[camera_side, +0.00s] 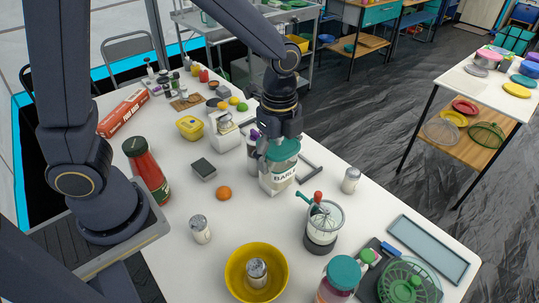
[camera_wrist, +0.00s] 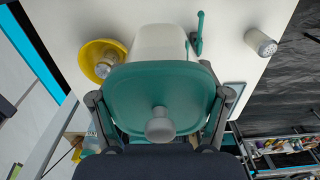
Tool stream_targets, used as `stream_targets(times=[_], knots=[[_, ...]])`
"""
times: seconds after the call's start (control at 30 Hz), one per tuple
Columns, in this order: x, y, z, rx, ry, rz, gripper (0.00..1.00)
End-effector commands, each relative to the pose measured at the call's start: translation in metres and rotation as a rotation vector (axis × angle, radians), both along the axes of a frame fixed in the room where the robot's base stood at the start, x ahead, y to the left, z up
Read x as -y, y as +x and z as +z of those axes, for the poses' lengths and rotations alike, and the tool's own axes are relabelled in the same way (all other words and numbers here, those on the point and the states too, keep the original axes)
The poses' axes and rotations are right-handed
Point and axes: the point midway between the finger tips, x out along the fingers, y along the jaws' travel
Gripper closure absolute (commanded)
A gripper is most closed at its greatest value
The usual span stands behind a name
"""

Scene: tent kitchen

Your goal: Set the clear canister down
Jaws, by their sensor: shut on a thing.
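The clear canister (camera_side: 280,177) has a teal lid and a label reading "BARL…". It is upright near the middle of the white table (camera_side: 240,215). My gripper (camera_side: 280,145) comes from above and is shut on the canister at its lid. In the wrist view the teal lid (camera_wrist: 150,85) with its round knob fills the middle, with a finger of my gripper (camera_wrist: 160,108) on each side. I cannot tell whether the canister's base touches the table.
An orange (camera_side: 224,193), a dark grey box (camera_side: 203,169) and a shaker (camera_side: 200,229) are to the left. A yellow bowl (camera_side: 236,285) is in front. Some table between them is bare.

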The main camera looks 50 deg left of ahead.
Motion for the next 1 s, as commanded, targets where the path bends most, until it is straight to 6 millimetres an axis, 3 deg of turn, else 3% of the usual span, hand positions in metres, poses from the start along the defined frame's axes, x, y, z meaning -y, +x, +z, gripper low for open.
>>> stream_targets(times=[0.07, 0.1, 1.0], knots=[[-0.001, 0.0, -0.01, -0.004, 0.002, 0.004, 0.81], [-0.001, 0.0, -0.014, -0.003, 0.001, 0.004, 0.89], [-0.002, 0.0, -0.141, -0.003, 0.001, 0.007, 0.89]])
